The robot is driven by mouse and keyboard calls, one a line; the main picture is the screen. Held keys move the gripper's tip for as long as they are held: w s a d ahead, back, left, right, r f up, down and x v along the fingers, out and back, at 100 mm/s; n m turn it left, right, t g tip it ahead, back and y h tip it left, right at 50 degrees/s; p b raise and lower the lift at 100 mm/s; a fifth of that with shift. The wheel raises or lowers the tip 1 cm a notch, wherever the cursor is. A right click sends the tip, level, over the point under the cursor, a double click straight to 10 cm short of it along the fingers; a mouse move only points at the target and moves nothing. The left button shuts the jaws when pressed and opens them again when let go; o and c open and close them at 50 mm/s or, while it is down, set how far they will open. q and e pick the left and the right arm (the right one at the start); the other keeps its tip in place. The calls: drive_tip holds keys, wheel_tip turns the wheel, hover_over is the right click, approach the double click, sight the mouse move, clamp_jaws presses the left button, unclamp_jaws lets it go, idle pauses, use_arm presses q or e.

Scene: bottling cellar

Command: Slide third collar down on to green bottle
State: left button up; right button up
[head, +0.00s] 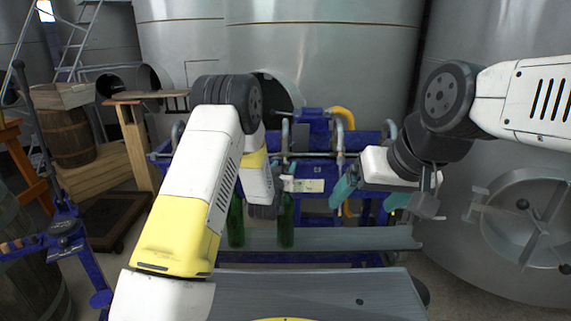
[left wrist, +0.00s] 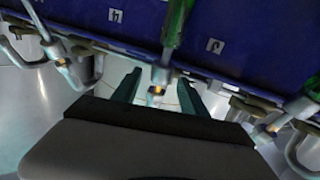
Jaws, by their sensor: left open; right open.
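Two green bottles, one at the left (head: 236,222) and one at the right (head: 286,222), stand upright on the grey shelf of the blue rack in the head view. A pale metal fitting (head: 287,183) shows above the right bottle; I cannot tell whether it is the third collar. My left gripper (left wrist: 160,77) is open, its teal fingers on either side of a metal fitting with an orange tip (left wrist: 157,90). Contact is unclear. A green bottle neck (left wrist: 174,24) lies beyond it. My right gripper (head: 371,197) is open and empty, right of the bottles.
The blue rack (head: 312,168) carries metal pipes and a yellow hose (head: 345,116). Its grey shelf (head: 350,239) is bare at the right. A grey bench top (head: 315,292) lies in front. Large steel tanks (head: 320,60) stand behind, with a barrel (head: 68,137) at left.

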sight(285, 170)
use_arm(q)
drive_tip(key=shift+x, duration=1.55)
drive_tip(key=c, duration=0.8)
drive_tip(key=shift+o, duration=0.2)
drive_tip(key=shift+s+f, duration=0.15)
drive_tip(key=shift+f, duration=0.55)
drive_tip(key=shift+s+f, duration=0.1)
drive_tip(key=shift+f, duration=0.6)
drive_tip(key=o, duration=0.8)
drive_tip(key=shift+c, duration=0.2)
drive_tip(key=shift+s, duration=0.1)
drive_tip(key=v, duration=0.7)
drive_tip(key=shift+s, duration=0.35)
drive_tip(key=shift+a, duration=0.1)
